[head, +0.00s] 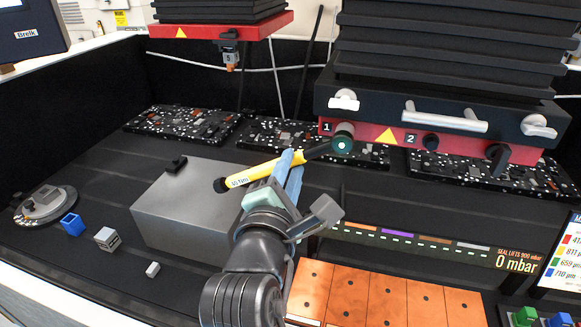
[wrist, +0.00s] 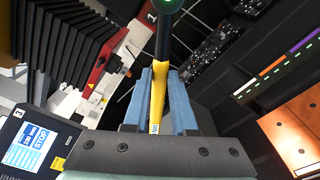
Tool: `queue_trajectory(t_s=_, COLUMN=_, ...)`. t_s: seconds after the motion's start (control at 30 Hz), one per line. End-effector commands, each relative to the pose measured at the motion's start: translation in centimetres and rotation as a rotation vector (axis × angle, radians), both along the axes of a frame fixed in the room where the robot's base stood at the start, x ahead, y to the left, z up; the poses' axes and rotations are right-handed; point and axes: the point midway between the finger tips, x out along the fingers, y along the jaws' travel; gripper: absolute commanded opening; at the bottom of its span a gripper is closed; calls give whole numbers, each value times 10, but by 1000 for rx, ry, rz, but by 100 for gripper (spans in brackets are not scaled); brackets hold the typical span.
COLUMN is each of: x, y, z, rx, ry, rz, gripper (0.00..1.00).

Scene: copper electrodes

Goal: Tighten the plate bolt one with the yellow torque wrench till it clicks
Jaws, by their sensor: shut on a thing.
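The yellow torque wrench (head: 262,171) has a black shaft and a round dark head (head: 343,141) with a small green light. My gripper (head: 291,160) is shut on the yellow handle, which also shows between the blue fingers in the wrist view (wrist: 157,98). The wrench head is at the red plate (head: 372,133) beside the label 1. Plate bolt one is hidden behind the head, so I cannot tell whether the head is seated on it. A dark bolt (head: 431,142) shows near the label 2.
A grey metal block (head: 185,215) stands left of my gripper. Copper plates (head: 390,298) lie at front right, below a display reading 0 mbar (head: 516,262). A black bellows unit with handles (head: 445,118) overhangs the red plate. Small blue and grey parts lie at left.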

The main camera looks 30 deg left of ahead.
Motion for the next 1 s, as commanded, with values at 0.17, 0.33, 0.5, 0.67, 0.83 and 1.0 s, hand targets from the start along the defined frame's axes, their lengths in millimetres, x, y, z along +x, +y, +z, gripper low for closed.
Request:
queue_trajectory(t_s=0.17, x=0, y=-1, z=1, rx=2, ry=-2, rz=-1, gripper=0)
queue_trajectory(t_s=0.33, x=0, y=-1, z=1, rx=2, ry=-1, rz=-1, gripper=0)
queue_trajectory(t_s=0.5, x=0, y=-1, z=1, rx=3, ry=-2, rz=-2, gripper=0)
queue_trajectory(t_s=0.67, x=-2, y=-1, z=0, rx=4, ry=-10, rz=-17, gripper=0)
queue_trajectory(t_s=0.83, x=-4, y=-2, z=1, rx=8, ry=-23, rz=-36, gripper=0)
queue_trajectory(t_s=1.0, x=-4, y=-2, z=1, rx=8, ry=-23, rz=-37, gripper=0)
